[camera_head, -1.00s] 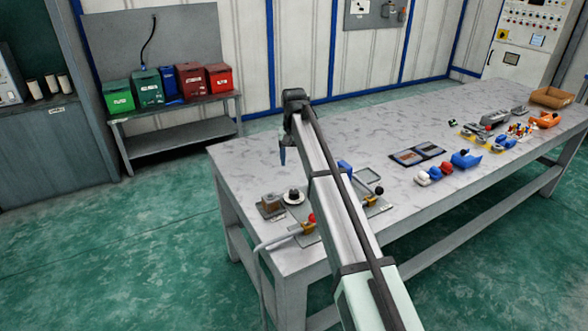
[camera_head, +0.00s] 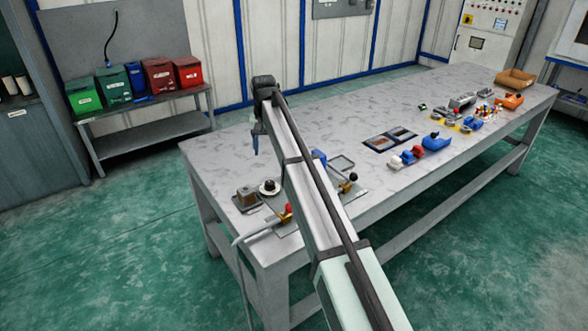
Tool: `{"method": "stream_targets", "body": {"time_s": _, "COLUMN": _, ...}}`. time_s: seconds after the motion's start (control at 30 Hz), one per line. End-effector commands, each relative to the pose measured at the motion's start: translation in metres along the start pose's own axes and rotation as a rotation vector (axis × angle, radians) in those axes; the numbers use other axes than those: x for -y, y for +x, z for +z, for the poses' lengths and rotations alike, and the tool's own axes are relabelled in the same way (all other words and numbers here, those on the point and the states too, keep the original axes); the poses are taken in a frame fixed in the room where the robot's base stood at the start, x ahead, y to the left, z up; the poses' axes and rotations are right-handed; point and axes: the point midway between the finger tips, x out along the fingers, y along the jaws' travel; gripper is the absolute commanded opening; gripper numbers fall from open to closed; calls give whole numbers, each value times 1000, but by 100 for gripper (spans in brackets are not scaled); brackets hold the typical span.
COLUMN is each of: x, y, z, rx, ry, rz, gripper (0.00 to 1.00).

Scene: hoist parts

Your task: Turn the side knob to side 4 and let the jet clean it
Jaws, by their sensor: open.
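My gripper (camera_head: 255,146) hangs at the end of my arm, above the near left part of the table. Its fingers look blue and small; they are open, and I see nothing between them. Below it, a white disc with a dark knob on top (camera_head: 269,187) sits on the table. Beside it on the left is a brown block on a dark plate (camera_head: 246,197). A red ball knob on a yellow base (camera_head: 287,209) and a black ball knob (camera_head: 353,177) flank my arm. Side numbers are too small to read. My arm hides part of the station between these knobs.
A pale hose (camera_head: 252,235) runs over the table's front edge. A blue piece (camera_head: 319,158) and a grey tray (camera_head: 341,163) lie right of my arm. Dark panels (camera_head: 390,139) and several coloured parts lie farther right. The table (camera_head: 215,150) is bare behind the disc.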

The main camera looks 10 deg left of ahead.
Motion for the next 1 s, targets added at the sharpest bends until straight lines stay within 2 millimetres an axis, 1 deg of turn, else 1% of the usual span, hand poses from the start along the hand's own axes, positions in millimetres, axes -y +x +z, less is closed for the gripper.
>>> {"method": "stream_targets", "body": {"time_s": 0.13, "x": 0, "y": 0, "z": 0, "rx": 0, "ry": -30, "rz": 0, "gripper": 63}}
{"method": "stream_targets", "body": {"time_s": 0.23, "x": 0, "y": 0, "z": 0, "rx": 0, "ry": -125, "rz": 0, "gripper": 63}}
{"method": "stream_targets", "body": {"time_s": 0.5, "x": 0, "y": 0, "z": -1, "rx": 0, "ry": -568, "rz": 0, "gripper": 63}}
{"method": "stream_targets", "body": {"time_s": 0.7, "x": 0, "y": 0, "z": -1, "rx": 0, "ry": -828, "rz": 0, "gripper": 63}}
{"method": "stream_targets", "body": {"time_s": 0.83, "x": 0, "y": 0, "z": -1, "rx": 0, "ry": -915, "rz": 0, "gripper": 63}}
{"method": "stream_targets", "body": {"time_s": 1.0, "x": 0, "y": 7, "z": -1, "rx": 0, "ry": -945, "rz": 0, "gripper": 63}}
